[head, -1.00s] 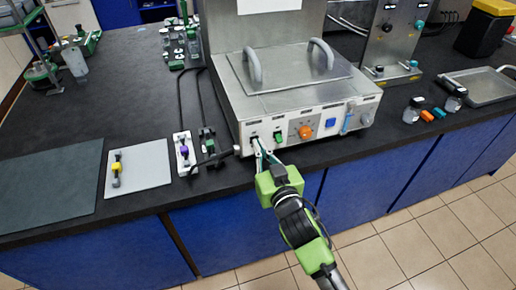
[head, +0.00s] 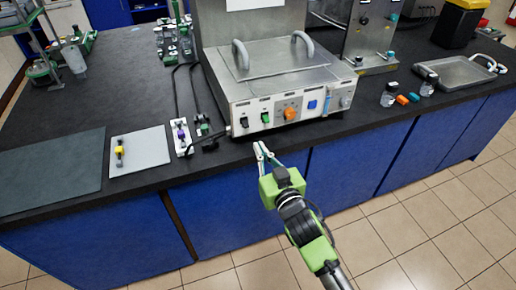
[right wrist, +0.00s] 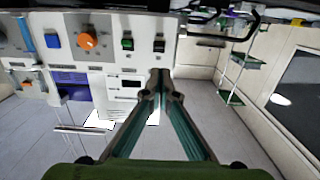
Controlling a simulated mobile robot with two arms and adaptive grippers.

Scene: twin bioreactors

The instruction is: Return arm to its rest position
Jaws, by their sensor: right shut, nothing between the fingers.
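My right gripper (head: 262,150) is at the front edge of the bench, below and in front of the control panel of the steel unit (head: 270,88). Its green body and arm come in from the lower right. In the right wrist view the gripper's fingertips (right wrist: 160,75) meet, shut and empty. The panel with an orange knob (right wrist: 87,40), a green switch (right wrist: 127,42) and a black switch (right wrist: 159,44) shows behind them, apart from the fingers. My left gripper is in neither view.
A grey plate (head: 140,152) with a yellow-banded part and a dark mat (head: 50,172) lie on the left of the bench. Small bottles (head: 389,95) and a metal tray (head: 458,72) stand at the right. The floor (head: 400,235) in front is clear.

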